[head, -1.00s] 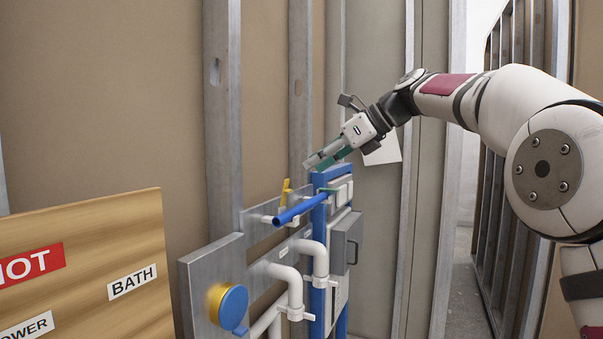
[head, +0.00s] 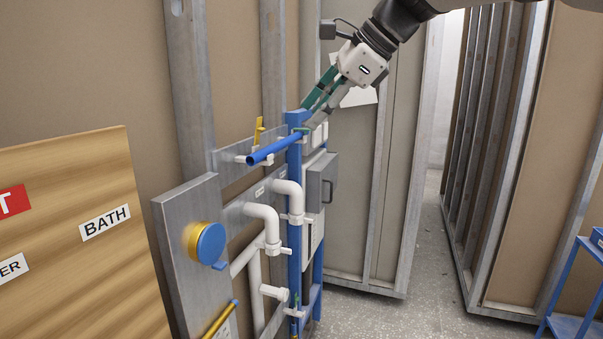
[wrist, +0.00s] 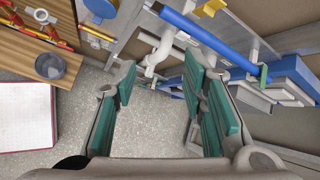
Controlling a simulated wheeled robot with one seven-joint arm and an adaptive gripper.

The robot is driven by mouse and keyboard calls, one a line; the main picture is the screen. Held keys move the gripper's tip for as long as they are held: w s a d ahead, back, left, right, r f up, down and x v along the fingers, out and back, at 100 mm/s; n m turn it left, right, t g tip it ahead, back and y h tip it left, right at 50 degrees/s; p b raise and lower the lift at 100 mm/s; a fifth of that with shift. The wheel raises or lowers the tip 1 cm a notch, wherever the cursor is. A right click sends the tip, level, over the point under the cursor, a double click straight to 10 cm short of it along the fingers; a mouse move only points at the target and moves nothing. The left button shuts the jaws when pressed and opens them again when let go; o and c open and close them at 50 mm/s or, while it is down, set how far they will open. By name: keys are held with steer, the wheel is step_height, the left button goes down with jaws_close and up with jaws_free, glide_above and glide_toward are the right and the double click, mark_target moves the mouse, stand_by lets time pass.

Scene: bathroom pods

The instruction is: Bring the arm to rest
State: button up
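My gripper (head: 315,108) hangs at the upper middle of the head view, pointing down and left, over the top of the blue frame (head: 299,118). In the wrist view my gripper (wrist: 165,100) has its green-padded fingers spread wide apart. Nothing shows between the fingers but floor and part of the pipe panel behind. My arm comes in from the top right of the head view. Whether the fingers touch the blue frame cannot be told.
A blue pipe (head: 275,148) lies close below left of the gripper. White pipes (head: 265,220), a blue-capped yellow fitting (head: 208,243) and a grey box (head: 320,180) are on the panel. A labelled wooden board (head: 75,245) stands left. Open floor (head: 420,290) and a blue cart (head: 575,290) are right.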

steer(key=s+d+f+n+h, duration=0.2)
steer(key=s+d+f+n, duration=0.3)
steer(key=s, duration=0.5)
steer(key=s+d+f+n+h, duration=0.2)
steer(key=s+d+f+n, duration=0.3)
steer(key=s+f, duration=0.4)
steer(key=s+d+f+n+h, duration=0.3)
steer(key=s+d+f+n, duration=0.3)
steer(key=s, duration=0.5)
steer(key=shift+s+f+n+t, duration=0.35)
steer(key=shift+f+n+t, duration=0.05)
steer(key=shift+f, duration=0.1)
